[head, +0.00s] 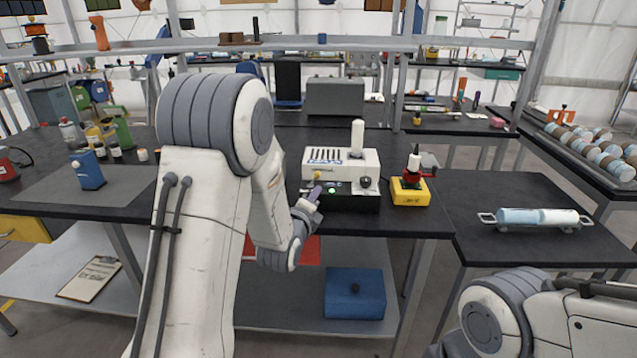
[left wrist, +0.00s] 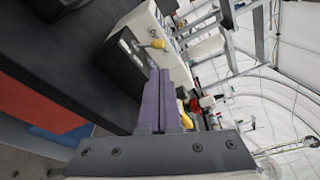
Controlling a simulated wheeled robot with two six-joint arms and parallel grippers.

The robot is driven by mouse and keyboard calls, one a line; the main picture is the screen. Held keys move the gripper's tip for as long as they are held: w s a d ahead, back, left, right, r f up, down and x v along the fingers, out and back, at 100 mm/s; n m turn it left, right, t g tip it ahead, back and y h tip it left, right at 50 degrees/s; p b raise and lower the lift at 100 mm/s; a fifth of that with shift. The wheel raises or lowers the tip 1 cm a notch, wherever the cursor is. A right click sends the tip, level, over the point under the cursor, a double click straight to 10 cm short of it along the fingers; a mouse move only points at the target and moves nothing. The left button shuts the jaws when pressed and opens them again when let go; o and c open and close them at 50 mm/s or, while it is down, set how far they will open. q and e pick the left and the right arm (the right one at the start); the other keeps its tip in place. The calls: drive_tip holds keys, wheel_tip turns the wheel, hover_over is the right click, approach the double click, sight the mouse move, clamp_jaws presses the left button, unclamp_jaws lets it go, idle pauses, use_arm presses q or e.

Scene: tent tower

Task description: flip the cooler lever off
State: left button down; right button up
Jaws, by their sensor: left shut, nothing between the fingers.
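The cooler (head: 342,165) is a white box with dark vent slots on a black base, standing at the front edge of the dark table. My left gripper (head: 315,193) has purple fingers, shut and empty, just below the knob. In the left wrist view the fingertips (left wrist: 159,73) look apart from it. My right gripper is out of view.
A yellow box with a red-and-black top (head: 410,192) stands right of the cooler. A blue bottle-like block (head: 88,170) stands at left.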

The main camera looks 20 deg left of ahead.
sight(314, 179)
use_arm(q)
drive_tip(key=w, duration=0.6)
drive_tip(key=shift+a+f+p, duration=0.25)
drive_tip(key=shift+f+p, duration=0.05)
drive_tip(key=shift+p, duration=0.1)
